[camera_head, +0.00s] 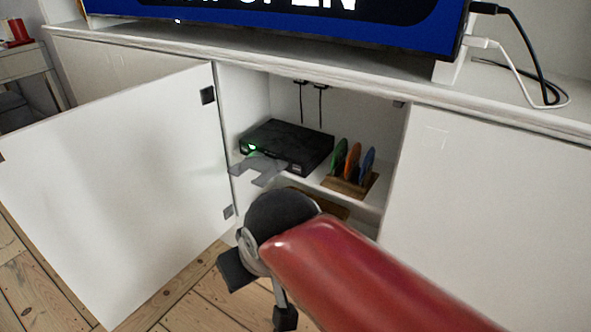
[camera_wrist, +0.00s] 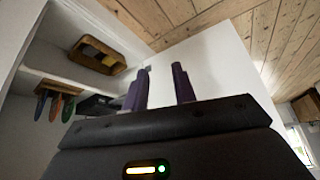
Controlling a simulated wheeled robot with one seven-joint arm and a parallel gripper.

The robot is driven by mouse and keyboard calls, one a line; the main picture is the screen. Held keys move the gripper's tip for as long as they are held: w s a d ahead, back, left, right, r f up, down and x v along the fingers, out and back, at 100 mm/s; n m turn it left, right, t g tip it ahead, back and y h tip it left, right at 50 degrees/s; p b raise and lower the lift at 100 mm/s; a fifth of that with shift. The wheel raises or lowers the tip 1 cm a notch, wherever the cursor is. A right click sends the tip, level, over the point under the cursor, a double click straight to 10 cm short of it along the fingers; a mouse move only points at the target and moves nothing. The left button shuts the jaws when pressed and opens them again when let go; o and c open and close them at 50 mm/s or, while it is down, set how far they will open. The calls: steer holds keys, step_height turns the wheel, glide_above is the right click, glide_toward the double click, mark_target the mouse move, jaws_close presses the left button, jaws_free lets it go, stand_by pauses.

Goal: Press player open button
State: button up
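The player (camera_head: 305,153) is a black box on the upper shelf of the open cabinet. A green light (camera_head: 252,147) glows at the left of its front. Single buttons are too small to make out. In the wrist view, a dark box that looks like the player (camera_wrist: 97,103) is partly hidden behind my gripper. My gripper (camera_wrist: 160,72) shows two purple fingers held apart with nothing between them. In the head view, the dark end of my arm is below and in front of the player, apart from it.
A wooden rack (camera_head: 348,187) with coloured discs stands right of the player. The open white door (camera_head: 120,180) is on the left. A brown basket (camera_wrist: 85,62) sits in the cabinet. The screen (camera_head: 270,22) above reads "OPEN", partly cut off. Bare floorboards lie at the lower left.

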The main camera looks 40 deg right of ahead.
jaws_close()
stand_by(1.5)
